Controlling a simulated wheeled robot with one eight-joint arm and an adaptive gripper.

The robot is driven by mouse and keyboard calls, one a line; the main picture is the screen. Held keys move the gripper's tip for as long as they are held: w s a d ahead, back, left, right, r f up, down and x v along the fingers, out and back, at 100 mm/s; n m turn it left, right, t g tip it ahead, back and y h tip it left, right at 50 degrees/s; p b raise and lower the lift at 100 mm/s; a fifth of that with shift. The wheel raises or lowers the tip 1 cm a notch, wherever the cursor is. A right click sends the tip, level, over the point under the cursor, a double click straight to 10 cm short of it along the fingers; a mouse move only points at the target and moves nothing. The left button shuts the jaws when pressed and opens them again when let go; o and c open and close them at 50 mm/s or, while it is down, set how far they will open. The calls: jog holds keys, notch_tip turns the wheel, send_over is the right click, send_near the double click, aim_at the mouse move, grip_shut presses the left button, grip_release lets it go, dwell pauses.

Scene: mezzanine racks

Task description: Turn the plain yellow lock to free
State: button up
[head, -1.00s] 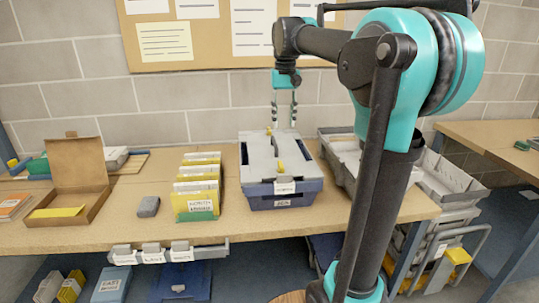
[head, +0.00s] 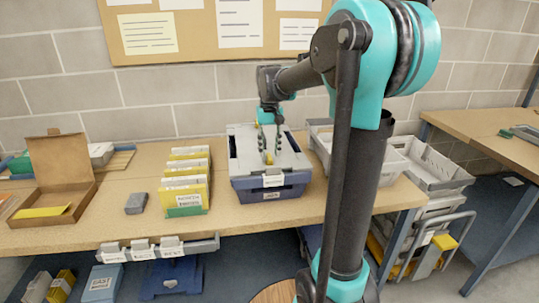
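A tote (head: 270,187) with a dark blue body and a grey lid (head: 292,158) stands on the table, a white label on its front. A yellow lock (head: 268,158) sits on the lid near its front edge. It is too small to tell which way it is turned or whether it is plain. My gripper (head: 270,149) points down over the lid, its two fingers apart, with the tips just above and behind this lock. I cannot tell whether they touch anything. The rear part of the lid's middle is hidden behind the gripper.
Yellow card files (head: 186,183) and a small grey block (head: 135,203) stand to the left, with an open cardboard box (head: 65,180) beyond. Grey bins (head: 428,165) stand to the right. The table front (head: 235,216) is bare. A wall and noticeboard are behind.

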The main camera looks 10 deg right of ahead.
jog(key=shift+f, duration=1.2)
jog(key=shift+c, duration=0.4)
grip_shut()
